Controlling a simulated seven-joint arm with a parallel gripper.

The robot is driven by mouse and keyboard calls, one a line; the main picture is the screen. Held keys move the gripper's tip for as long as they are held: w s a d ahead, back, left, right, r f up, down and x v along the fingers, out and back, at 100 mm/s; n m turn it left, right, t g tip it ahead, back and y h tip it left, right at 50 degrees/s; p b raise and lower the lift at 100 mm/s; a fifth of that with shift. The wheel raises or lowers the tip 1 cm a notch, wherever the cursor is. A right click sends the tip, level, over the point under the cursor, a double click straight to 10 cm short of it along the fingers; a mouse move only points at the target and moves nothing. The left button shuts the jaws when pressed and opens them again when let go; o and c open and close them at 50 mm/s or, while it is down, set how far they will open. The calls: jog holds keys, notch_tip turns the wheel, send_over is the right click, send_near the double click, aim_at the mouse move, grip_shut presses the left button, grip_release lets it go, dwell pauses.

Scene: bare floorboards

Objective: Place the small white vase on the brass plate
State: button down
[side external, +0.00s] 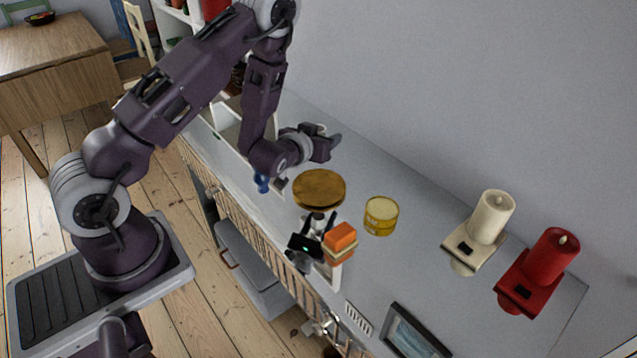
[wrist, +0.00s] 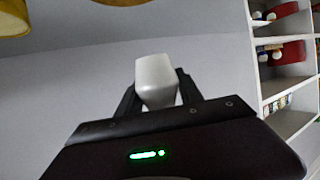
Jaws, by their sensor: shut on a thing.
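The small white vase (wrist: 156,80) is between the two black fingers of my gripper (wrist: 158,92) in the wrist view. Its smooth, pale, blocky end points away from the gripper body. In the side view my gripper (side external: 320,218) shows its green light, just in front of the brass plate (side external: 320,184); little of the vase can be made out there. The brass plate is round and bare on the grey top. Its edge also shows at the top of the wrist view (wrist: 122,2). I cannot tell how high the vase is above the top.
An orange and cream block (side external: 341,240) is close to my gripper. A small blue object (side external: 262,182) is left of the plate. White (side external: 492,217) and red (side external: 550,262) candles and a picture frame (side external: 412,333) are farther right.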

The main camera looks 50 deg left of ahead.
aim_at(324, 181)
jog(key=f, duration=1)
jog(key=shift+s+d, duration=0.15)
jog(key=shift+d, duration=0.15)
jog(key=c, duration=0.8)
grip_release()
jog(key=shift+f, duration=0.1)
jog(key=shift+o, duration=0.2)
jog(key=shift+r, duration=0.2)
jog(key=v, duration=0.7)
jog(key=shift+s+r, duration=0.1)
jog(key=shift+s, duration=0.15)
